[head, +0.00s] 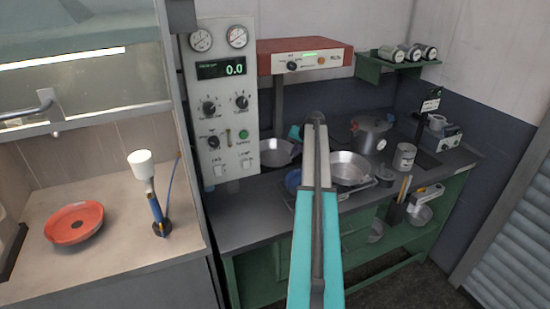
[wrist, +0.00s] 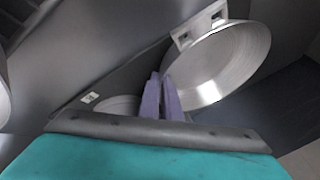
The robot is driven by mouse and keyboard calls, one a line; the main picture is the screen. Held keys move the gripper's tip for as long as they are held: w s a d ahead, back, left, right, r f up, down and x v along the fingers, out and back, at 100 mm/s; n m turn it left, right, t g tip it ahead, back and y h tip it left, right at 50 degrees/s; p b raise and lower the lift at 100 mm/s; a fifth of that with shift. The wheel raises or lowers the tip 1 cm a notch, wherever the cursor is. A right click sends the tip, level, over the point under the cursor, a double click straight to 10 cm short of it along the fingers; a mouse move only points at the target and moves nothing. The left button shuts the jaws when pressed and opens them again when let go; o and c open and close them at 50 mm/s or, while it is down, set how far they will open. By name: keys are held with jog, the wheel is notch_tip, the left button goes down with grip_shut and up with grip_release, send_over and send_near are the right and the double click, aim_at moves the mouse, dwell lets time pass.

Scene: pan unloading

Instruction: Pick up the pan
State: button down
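Two metal pans stand on the dark workbench in the head view: one left of my arm (head: 277,152) and a wider one right of it (head: 350,168). In the wrist view a round, shiny pan (wrist: 225,62) shows just right of and beyond my fingertips, its near rim partly behind the right finger. I cannot tell which of the two it is. My gripper (wrist: 161,78) has its two purple fingers close together, with nothing visible between them. Whether it touches the pan is unclear. In the head view my arm hides most of the gripper.
A pressure pot (head: 371,134) and a tin can (head: 404,157) stand right on the bench. A red-topped device (head: 305,58) and a gauge panel (head: 222,100) rise behind and left. A red dish (head: 74,223) lies on the left counter. A lower shelf holds another pan (head: 420,216).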

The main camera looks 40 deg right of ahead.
dwell(0.3)
jog(key=shift+r+b, duration=1.6)
jog(key=shift+r, duration=3.4)
jog(key=shift+s+d+f, duration=0.1)
